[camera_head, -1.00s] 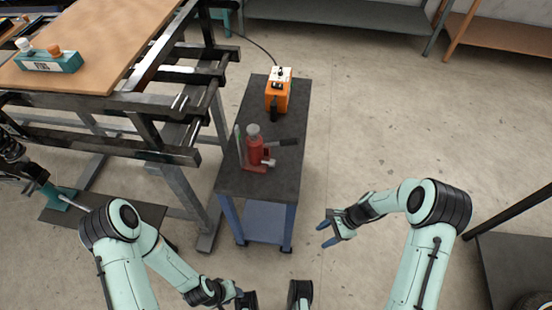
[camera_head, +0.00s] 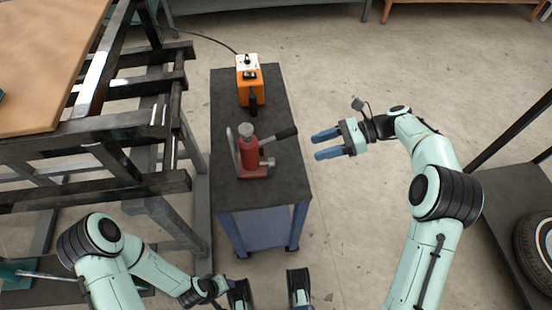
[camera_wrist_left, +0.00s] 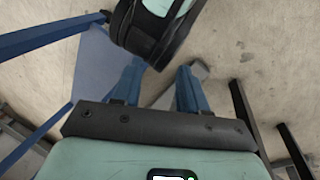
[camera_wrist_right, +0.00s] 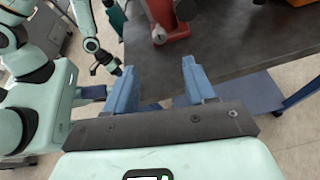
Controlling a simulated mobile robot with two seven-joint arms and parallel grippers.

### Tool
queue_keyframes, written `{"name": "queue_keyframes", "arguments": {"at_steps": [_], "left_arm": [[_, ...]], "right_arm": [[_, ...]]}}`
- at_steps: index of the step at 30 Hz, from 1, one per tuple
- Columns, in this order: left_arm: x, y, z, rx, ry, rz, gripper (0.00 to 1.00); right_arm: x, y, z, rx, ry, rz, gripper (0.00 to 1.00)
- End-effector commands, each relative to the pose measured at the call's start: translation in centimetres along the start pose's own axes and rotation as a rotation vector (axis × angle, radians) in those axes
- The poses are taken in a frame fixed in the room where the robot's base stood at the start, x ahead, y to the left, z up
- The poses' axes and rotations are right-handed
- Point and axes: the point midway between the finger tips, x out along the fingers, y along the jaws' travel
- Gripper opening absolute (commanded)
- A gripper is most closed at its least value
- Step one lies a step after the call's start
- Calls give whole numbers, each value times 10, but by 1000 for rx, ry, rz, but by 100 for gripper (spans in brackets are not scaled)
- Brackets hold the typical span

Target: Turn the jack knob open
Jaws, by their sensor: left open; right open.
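The red jack (camera_head: 250,158) stands upright on the dark top of a small cart (camera_head: 287,185), with a black handle (camera_head: 286,133) pointing right. A small grey knob (camera_head: 267,163) sticks out low on its right side. My right gripper (camera_head: 317,145) is open and empty, right of the jack and apart from it, with its blue fingers pointing left. In the right wrist view the jack's lower part (camera_wrist_right: 171,18) shows beyond the open fingers (camera_wrist_right: 159,68). My left gripper (camera_wrist_left: 155,82) is open and empty, low in front of the cart; its fingers are hardly seen in the head view.
An orange box (camera_head: 249,82) with a cable stands behind the jack on the cart. A metal frame bench (camera_head: 100,145) is close on the left. A dark shelf with a tyre (camera_head: 537,245) is at the right. Floor right of the cart is clear.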

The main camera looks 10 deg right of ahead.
Motion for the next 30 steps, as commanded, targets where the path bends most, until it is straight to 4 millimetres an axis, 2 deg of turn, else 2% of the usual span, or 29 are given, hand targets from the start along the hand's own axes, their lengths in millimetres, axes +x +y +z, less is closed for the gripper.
{"name": "queue_keyframes", "arguments": {"at_steps": [5,12,18,24,30], "left_arm": [[5,-2,-7,-1,19,-1,43],[15,-6,-21,-5,60,-4,43],[20,-8,-32,-7,89,-5,43],[23,-9,-37,-8,104,-6,43],[23,-9,-38,-8,106,-6,43]], "right_arm": [[26,1,0,0,-1,5,55],[78,1,-1,0,0,5,55],[112,0,-1,0,1,3,55],[129,0,-1,0,1,0,55],[131,0,-1,0,1,0,55]]}}
